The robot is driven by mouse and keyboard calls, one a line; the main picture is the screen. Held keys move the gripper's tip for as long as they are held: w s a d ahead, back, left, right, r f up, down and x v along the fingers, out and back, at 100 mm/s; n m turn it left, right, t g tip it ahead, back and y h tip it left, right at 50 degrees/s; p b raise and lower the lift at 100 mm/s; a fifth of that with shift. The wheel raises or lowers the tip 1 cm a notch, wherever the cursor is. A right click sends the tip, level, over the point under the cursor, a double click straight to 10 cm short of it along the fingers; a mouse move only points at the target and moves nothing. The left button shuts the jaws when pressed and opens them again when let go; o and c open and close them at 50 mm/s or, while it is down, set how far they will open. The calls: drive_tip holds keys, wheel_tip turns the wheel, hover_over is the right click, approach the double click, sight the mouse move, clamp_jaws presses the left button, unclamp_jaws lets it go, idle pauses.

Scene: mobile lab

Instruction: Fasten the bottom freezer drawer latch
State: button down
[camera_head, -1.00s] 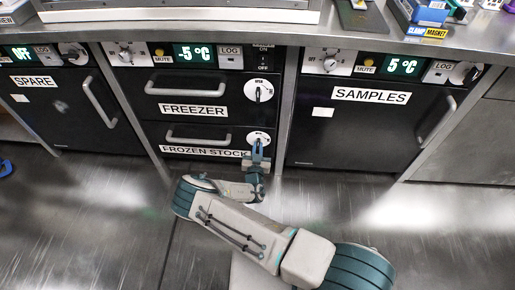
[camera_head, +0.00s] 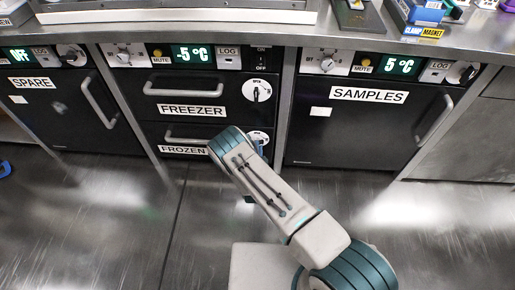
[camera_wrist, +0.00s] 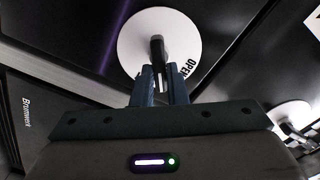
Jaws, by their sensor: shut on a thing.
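The bottom freezer drawer (camera_head: 183,151) is labelled "FROZEN STOCK", partly hidden by my arm in the head view. Its latch has a round white plate (camera_head: 264,136), half hidden behind my arm. In the wrist view the white plate (camera_wrist: 130,45) fills the top middle, with "OPEN" printed at its lower right edge. A dark latch handle (camera_wrist: 157,48) stands at the plate's middle, pointing roughly toward my gripper. My gripper (camera_wrist: 158,72) has both fingers shut on the handle's near end. In the head view the fingers are mostly hidden by my arm.
The upper "FREEZER" drawer (camera_head: 190,110) has its own white latch dial (camera_head: 257,90) just above. The "SAMPLES" cabinet (camera_head: 352,125) is to the right and the "SPARE" cabinet (camera_head: 70,110) to the left, each with a bar handle.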

drive_tip(key=shift+d+f+m, duration=0.1)
drive_tip(key=shift+f+m, duration=0.05)
drive_tip(key=shift+m, duration=1.5)
drive_tip(key=shift+f+m, duration=0.1)
drive_tip(key=shift+m, duration=1.55)
drive_tip(key=shift+b, duration=0.3)
drive_tip(key=c, duration=1.4)
unclamp_jaws()
drive_tip(key=shift+c, duration=0.2)
drive_tip(key=shift+s, duration=0.1)
drive_tip(key=s+p, duration=0.3)
drive_tip(key=s, duration=1)
drive_tip(key=shift+s+a, duration=0.3)
drive_tip(key=shift+p, duration=0.3)
